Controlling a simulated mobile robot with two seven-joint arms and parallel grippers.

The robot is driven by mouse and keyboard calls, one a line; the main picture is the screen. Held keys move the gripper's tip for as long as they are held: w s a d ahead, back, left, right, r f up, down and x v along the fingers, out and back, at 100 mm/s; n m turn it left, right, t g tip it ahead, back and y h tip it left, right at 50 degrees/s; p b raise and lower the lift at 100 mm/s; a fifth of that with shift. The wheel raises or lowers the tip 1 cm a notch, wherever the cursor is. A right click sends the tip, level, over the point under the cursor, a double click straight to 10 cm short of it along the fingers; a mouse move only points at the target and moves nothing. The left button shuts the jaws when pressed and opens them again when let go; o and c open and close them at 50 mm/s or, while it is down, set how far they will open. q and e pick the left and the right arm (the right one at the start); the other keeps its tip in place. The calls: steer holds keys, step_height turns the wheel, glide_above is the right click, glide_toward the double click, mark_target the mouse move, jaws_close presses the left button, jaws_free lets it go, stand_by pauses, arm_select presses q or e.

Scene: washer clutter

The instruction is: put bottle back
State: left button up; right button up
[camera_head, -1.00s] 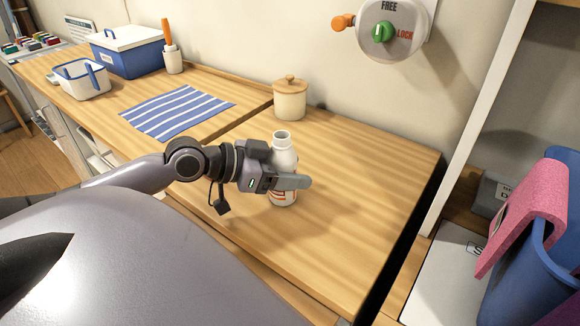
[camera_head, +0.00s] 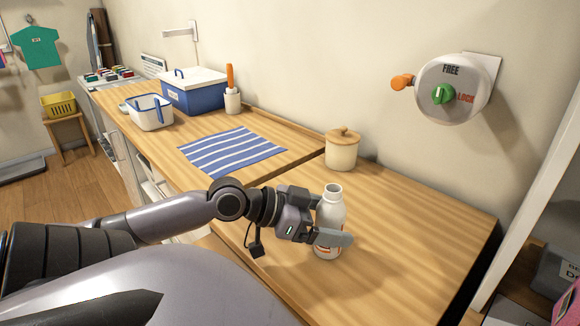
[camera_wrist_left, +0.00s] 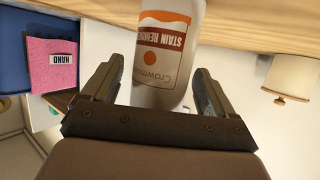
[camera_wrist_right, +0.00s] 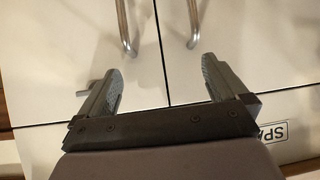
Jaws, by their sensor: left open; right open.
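The white stain remover bottle (camera_head: 330,212) stands upright on the wooden counter in the head view. Its orange label shows in the left wrist view, where the bottle (camera_wrist_left: 166,50) lies between and beyond the fingertips. My left gripper (camera_head: 330,236) is at the bottle with one finger across its front; its jaws (camera_wrist_left: 160,88) are open around the lower view of the bottle, with gaps beside it. My right gripper (camera_wrist_right: 162,80) is open and empty, in front of white cabinet doors; it is not in the head view.
A lidded canister (camera_head: 342,150) stands behind the bottle. A striped cloth (camera_head: 232,150), a white basket (camera_head: 150,113) and a blue box (camera_head: 194,92) are farther left. The counter (camera_head: 430,225) right of the bottle is clear. Metal handles (camera_wrist_right: 126,28) show on the cabinet.

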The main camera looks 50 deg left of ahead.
arm_select(q)
steer(key=v, duration=1)
steer(key=shift+s+a, duration=0.1)
stand_by(0.4)
steer(key=shift+s, duration=0.1)
